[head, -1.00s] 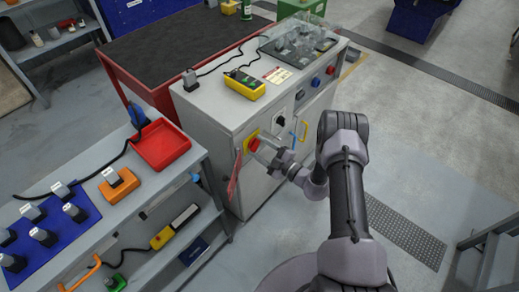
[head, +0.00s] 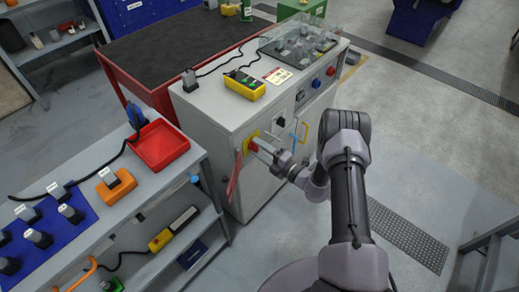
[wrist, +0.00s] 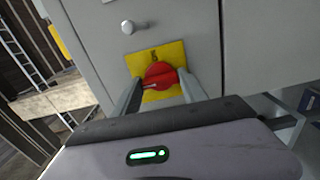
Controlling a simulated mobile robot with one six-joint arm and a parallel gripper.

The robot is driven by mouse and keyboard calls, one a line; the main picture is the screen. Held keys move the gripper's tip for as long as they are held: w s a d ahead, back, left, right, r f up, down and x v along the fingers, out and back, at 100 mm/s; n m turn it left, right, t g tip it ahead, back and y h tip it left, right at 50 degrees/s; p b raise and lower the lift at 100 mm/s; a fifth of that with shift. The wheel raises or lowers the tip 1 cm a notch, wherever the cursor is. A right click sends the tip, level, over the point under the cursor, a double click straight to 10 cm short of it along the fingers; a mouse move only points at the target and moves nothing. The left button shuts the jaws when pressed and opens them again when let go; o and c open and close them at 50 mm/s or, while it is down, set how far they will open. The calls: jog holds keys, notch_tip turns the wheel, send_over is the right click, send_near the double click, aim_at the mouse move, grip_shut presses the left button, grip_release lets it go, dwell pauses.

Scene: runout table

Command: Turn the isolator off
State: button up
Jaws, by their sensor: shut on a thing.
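The isolator is a red rotary knob (wrist: 160,76) on a yellow plate (wrist: 172,54), set in the front of the grey cabinet. In the head view the yellow plate (head: 247,140) shows at the cabinet's left front, with the knob mostly hidden by my gripper. My gripper (wrist: 160,84) has its two fingers on either side of the knob and is shut on it. In the head view my gripper (head: 262,150) reaches the plate from the right. The knob's handle lies roughly crosswise in the wrist view.
A silver knob (wrist: 128,27) sits on the panel near the plate. A red tag (head: 235,175) hangs left of the isolator. A blue handle (head: 304,132) and a black switch (head: 279,122) are to its right. A grey bench (head: 185,178) stands close on the left.

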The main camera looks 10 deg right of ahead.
dwell(0.3)
jog(key=o, duration=1.4)
jog(key=shift+c, duration=0.2)
jog(key=p+v, duration=0.4)
jog(key=v, duration=1.3)
jog(key=shift+s+d, duration=0.15)
jog(key=shift+r+n, duration=0.1)
jog(key=shift+n, duration=0.2)
